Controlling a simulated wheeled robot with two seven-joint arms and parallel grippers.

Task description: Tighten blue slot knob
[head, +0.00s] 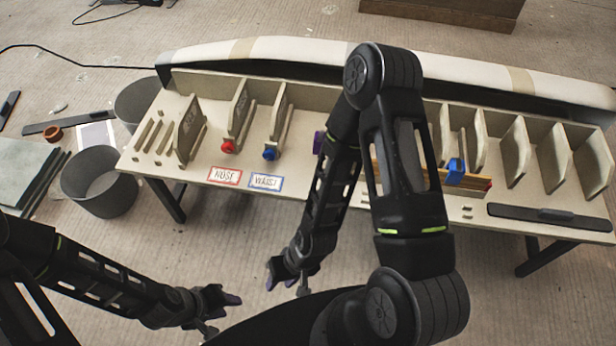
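A blue knob (270,154) sits at the front of a slot on the bench, beside an upright panel and behind the blue-framed label (266,183). A red knob (228,147) is to its left, behind the red-framed label (224,176). My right gripper (289,284) hangs in front of the bench, below the labels, with its fingers apart and nothing between them. My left gripper (221,313) is lower and further left, away from the bench, with its fingers apart and empty. My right arm hides the middle of the bench.
Another blue piece (456,171) sits on wooden strips at right, partly behind my arm. A purple piece (318,142) shows beside my arm. Upright panels (515,152) stand along the bench. A dark bar (550,217) lies at its front right. Grey buckets (99,186) stand at left.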

